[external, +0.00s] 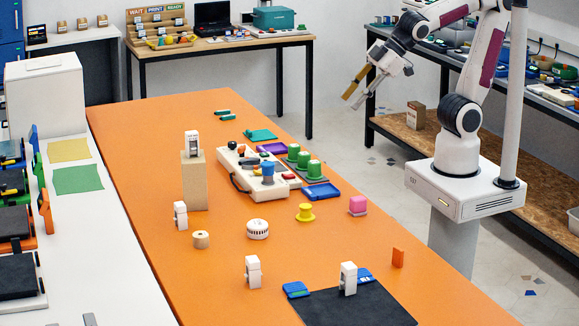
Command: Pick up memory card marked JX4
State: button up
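My gripper (351,102) is at the upper right, high above and beyond the right edge of the orange table (150,130). Its two fingers are apart and hold nothing. No lettering JX4 is readable in this view, so I cannot tell which thing is the marked card. Small white upright pieces stand on the table: one on a tan block (192,143), one at the left edge (180,215), one near the front (253,271). Another white piece (348,277) stands on a black mat (355,308). Blue pieces lie at the mat's left corner (296,289) and back edge (363,275).
The table's far end is mostly clear.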

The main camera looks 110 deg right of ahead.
jog(key=w+a+f+n+t+y, duration=0.1)
jog(key=w+a+n+t+y, duration=0.15)
jog(key=w, duration=0.75)
jog(key=w+a+f+n+t+y, duration=0.15)
jog(key=w+a+n, duration=0.25)
jog(key=w, duration=0.5)
jog(key=w+a+f+n+g+y, duration=0.2)
jog(key=w+a+f+n, duration=0.15)
jog(key=a, duration=0.25)
jog(key=a+f+n+g+y, duration=0.2)
jog(key=a+f+n+y, duration=0.1)
jog(key=a+f, duration=0.35)
jog(key=s+a+f+n+g+y, duration=0.1)
jog(key=s+a+f+g+y, duration=0.1)
jog(key=s+a+f+g, duration=0.1)
jog(key=s+a+f+n+g+y, duration=0.2)
jog(key=s+a+f+g, duration=0.1)
jog(key=s+f, duration=0.3)
jog(key=s+a+f+n+g+y, duration=0.2)
jog(key=s+a+f+g, duration=0.1)
jog(key=s+f, duration=0.1)
jog(key=shift+s+a+f+g, duration=0.15)
jog(key=shift+s+g, duration=0.05)
jog(key=shift+s, duration=0.15)
jog(key=shift+s+a+f+g, duration=0.15)
jog(key=shift+s+g, duration=0.05)
jog(key=shift+s, duration=0.15)
jog(key=shift+s+f+g, duration=0.15)
jog(key=shift+s+g, duration=0.15)
jog(key=shift+s, duration=0.25)
